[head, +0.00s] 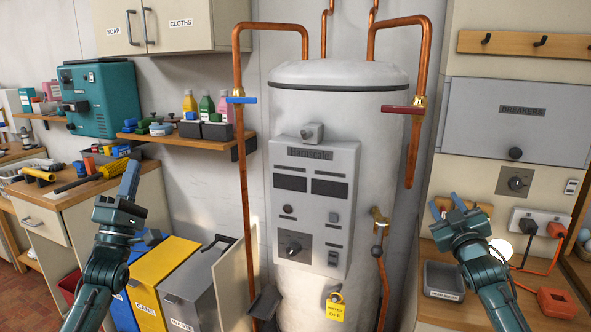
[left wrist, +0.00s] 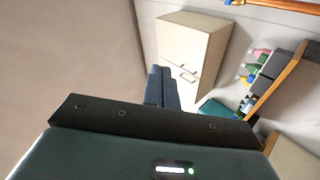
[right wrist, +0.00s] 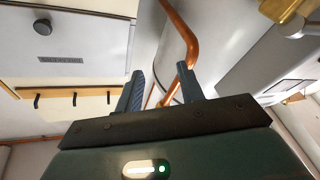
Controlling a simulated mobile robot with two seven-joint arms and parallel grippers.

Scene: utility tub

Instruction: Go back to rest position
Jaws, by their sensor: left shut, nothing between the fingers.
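My left gripper (head: 130,180) is raised in front of the workbench at the left of the head view, pointing up. Its blue fingers are together and empty; they also show shut in the left wrist view (left wrist: 162,88). My right gripper (head: 447,207) is raised at the right, in front of the right-hand counter. Its two blue fingers stand apart with nothing between them, which the right wrist view (right wrist: 165,92) also shows. Both grippers are clear of the things around them.
A white boiler (head: 340,110) with copper pipes (head: 241,170) stands between my arms. Bins, one yellow (head: 160,275), stand low at the left. A wooden shelf (head: 185,140) holds bottles. A grey tray (head: 443,281) and an orange box (head: 556,303) lie by my right arm.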

